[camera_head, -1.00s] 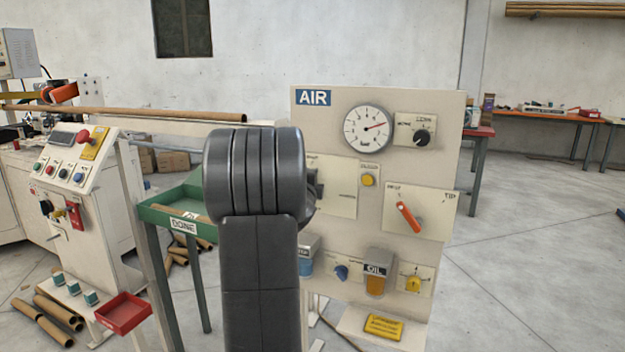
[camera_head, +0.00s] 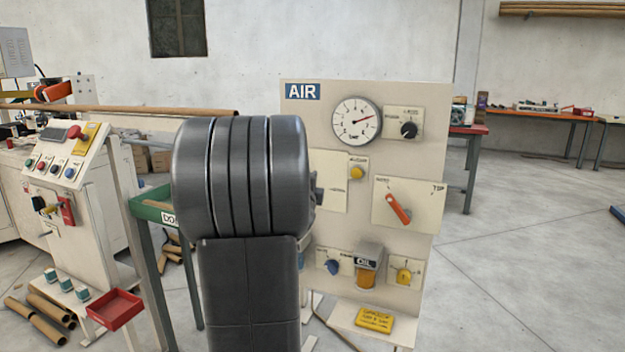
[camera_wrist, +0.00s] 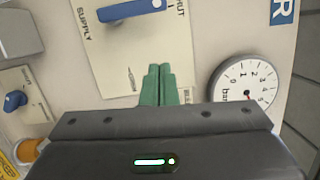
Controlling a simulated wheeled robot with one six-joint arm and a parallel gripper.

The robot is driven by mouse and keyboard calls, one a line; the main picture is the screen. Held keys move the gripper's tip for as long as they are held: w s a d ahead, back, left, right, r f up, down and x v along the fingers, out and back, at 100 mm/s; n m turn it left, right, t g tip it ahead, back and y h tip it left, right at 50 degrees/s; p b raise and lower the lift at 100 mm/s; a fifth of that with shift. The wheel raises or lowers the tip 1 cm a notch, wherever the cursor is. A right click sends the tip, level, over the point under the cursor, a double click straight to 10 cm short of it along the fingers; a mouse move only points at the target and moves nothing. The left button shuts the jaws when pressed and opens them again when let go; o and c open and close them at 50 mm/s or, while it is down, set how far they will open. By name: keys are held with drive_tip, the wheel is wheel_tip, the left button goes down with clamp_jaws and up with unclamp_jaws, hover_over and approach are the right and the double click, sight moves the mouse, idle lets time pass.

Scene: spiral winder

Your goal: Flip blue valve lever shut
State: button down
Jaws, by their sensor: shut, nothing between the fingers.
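The blue valve lever (camera_wrist: 130,10) shows at the top of the wrist view, partly cut off by the frame edge. It lies nearly level in that picture, on a cream plate (camera_wrist: 120,62) with "SUPPLY" lettering and a partly visible "UT". My gripper (camera_wrist: 158,70) has green fingers closed together and empty. The fingertips are in front of the plate, below the lever in the wrist view and apart from it. In the head view my arm hides the lever and the gripper; only the plate's right part (camera_head: 334,185) shows.
The AIR panel (camera_head: 428,150) also carries a pressure gauge (camera_head: 356,122), a black knob (camera_head: 408,130), an orange lever (camera_head: 398,208), a small blue knob (camera_head: 332,267) and an oil cup (camera_head: 368,265). Open floor lies right.

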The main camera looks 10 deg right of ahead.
drive_tip(key=v, duration=0.3)
drive_tip(key=shift+s+a, duration=0.1)
drive_tip(key=shift+s, duration=0.15)
drive_tip(key=shift+w, duration=0.1)
drive_tip(key=x, duration=1)
wheel_tip(320, 180, down, 7)
drive_tip(key=m+t+h+b, duration=0.1)
drive_tip(key=m+h+b, duration=0.2)
drive_tip(key=m+b, duration=0.6)
drive_tip(key=shift+r+m, duration=0.2)
drive_tip(key=shift+m, duration=1.9)
drive_tip(key=shift+r, duration=0.1)
